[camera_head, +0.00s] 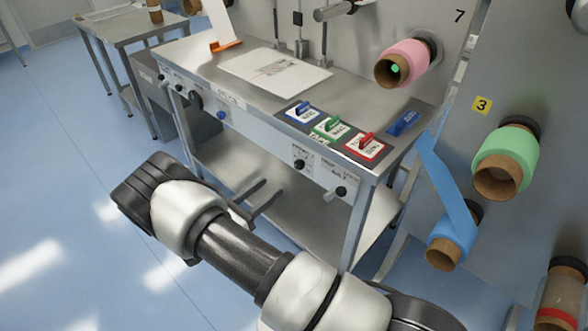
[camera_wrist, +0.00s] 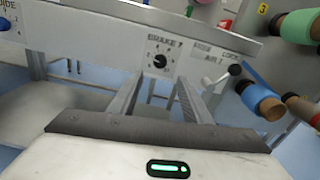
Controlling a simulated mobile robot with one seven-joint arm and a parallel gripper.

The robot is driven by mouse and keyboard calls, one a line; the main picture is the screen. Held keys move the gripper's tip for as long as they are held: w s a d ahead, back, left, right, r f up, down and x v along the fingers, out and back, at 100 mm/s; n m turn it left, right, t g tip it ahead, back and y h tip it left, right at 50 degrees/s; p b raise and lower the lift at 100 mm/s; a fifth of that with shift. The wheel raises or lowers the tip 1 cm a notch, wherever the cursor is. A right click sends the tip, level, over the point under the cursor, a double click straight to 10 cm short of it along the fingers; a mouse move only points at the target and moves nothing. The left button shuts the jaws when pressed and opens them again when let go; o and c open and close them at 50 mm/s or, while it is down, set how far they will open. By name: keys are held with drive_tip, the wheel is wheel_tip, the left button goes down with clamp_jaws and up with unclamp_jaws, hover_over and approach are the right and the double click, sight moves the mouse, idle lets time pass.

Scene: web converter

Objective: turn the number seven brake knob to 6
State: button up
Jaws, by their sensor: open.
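The brake knob (camera_head: 299,164) is a small black round knob on a white dial plate, on the front panel of the steel table. My gripper (camera_head: 268,200) is in front of and below the panel, apart from the knob. In the wrist view my gripper (camera_wrist: 161,82) has its two fingers spread and empty, with the knob between and just beyond their tips.
A lever switch (camera_head: 340,191) sits right of the knob; it also shows in the wrist view (camera_wrist: 235,70). The panel's edge and tabletop (camera_head: 270,93) lie above. Tape rolls, including a blue roll (camera_head: 443,255), hang at the right. Open floor lies at the left.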

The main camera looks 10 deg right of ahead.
sight(297, 167)
drive_tip(key=x, duration=1.2)
drive_tip(key=shift+d, duration=0.1)
drive_tip(key=c, duration=1)
